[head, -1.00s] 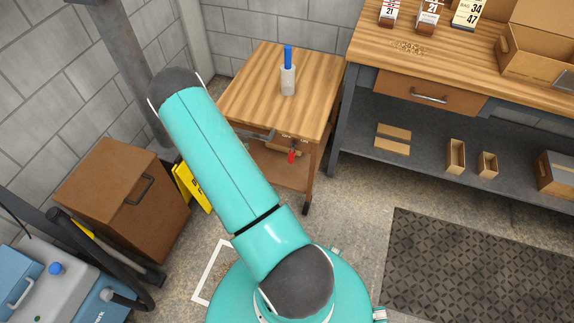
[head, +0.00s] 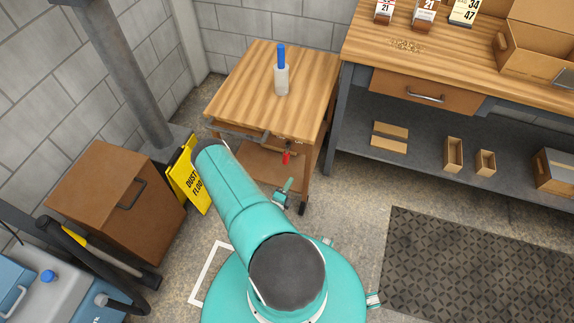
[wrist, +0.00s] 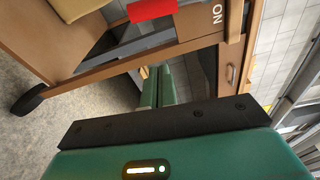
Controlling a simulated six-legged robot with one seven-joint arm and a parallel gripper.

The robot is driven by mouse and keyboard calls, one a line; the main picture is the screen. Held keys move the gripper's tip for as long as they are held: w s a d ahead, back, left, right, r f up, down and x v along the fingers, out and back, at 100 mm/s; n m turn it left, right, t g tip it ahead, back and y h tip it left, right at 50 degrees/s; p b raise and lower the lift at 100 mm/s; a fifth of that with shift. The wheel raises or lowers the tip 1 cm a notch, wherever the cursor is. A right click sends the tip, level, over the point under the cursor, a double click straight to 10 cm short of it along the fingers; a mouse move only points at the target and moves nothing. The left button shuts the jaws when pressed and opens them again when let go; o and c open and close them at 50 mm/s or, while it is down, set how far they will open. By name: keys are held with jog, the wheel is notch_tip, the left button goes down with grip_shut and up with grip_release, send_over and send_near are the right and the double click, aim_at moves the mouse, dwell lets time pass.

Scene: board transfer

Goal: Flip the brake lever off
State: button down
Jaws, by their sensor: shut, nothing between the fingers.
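The brake lever, with a red grip (head: 286,157), hangs below the front right of the wooden cart's top (head: 262,112). In the wrist view the red grip (wrist: 152,9) is at the top edge, cut off by the frame, beside a panel with lettering (wrist: 217,15). My gripper (head: 289,184) is below and in front of the lever in the head view, apart from it. In the wrist view its green fingers (wrist: 157,84) are together with nothing between them, and the red grip is clear of them.
A yellow floor sign (head: 190,177) and a brown cabinet (head: 110,195) are at the left. A workbench (head: 450,50) stands at the right. Open floor and a dark mat (head: 470,260) lie in front.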

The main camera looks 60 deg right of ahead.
aim_at(286, 158)
jog(key=w+d, duration=0.3)
jog(key=d, duration=0.5)
jog(key=shift+w+d, duration=0.25)
jog(key=shift+w, duration=0.1)
jog(key=shift+r, duration=0.1)
jog(key=w+m, duration=0.2)
jog(key=m, duration=0.1)
jog(key=w+m, duration=0.2)
jog(key=shift+a+y, duration=0.3)
jog(key=shift+a, duration=0.05)
jog(key=shift+s, duration=0.1)
